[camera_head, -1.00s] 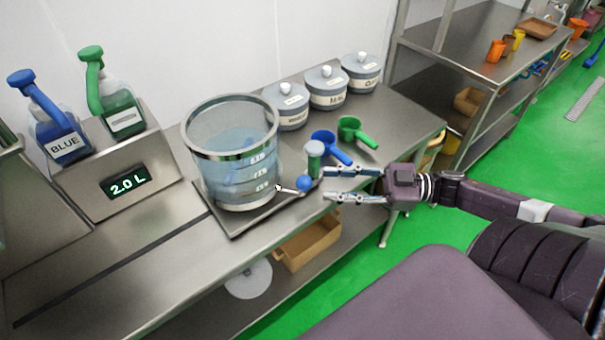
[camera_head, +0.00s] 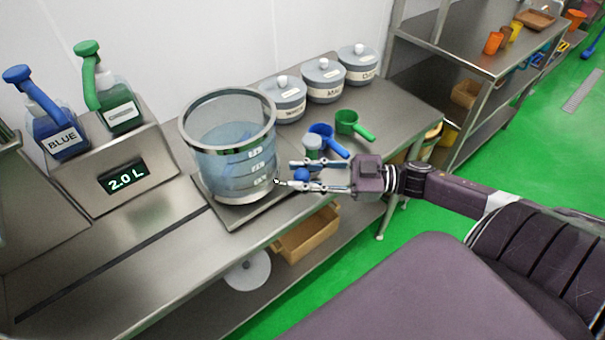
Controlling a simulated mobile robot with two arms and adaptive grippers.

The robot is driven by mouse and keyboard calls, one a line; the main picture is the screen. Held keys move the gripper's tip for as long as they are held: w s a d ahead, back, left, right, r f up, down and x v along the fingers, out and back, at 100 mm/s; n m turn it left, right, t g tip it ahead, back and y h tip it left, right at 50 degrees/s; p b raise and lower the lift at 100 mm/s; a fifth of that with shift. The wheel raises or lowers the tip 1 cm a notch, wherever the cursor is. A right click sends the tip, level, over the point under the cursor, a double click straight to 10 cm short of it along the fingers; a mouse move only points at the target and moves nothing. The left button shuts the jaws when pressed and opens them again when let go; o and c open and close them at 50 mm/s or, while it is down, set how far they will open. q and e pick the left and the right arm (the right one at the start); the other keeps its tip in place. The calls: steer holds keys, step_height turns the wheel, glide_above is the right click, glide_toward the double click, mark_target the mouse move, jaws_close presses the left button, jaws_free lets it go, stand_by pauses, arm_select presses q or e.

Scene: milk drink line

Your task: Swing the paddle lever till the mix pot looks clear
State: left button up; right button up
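The mix pot (camera_head: 232,165) is a clear vessel with a metal rim, standing on a metal plate on the counter. It holds pale blue, see-through liquid, and white marks run up its wall. The paddle lever's blue ball knob (camera_head: 302,174) sticks out low at the pot's right side. My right gripper (camera_head: 285,174) comes in from the right, with one finger on the far side of the knob and one on the near side. The fingers are apart, and I cannot tell whether they touch the knob. My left gripper is not in view.
Several lidded grey jars (camera_head: 322,80) line the wall. A display (camera_head: 122,178) reads 2.0 L below blue and green bottles.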

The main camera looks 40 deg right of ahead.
jaws_close()
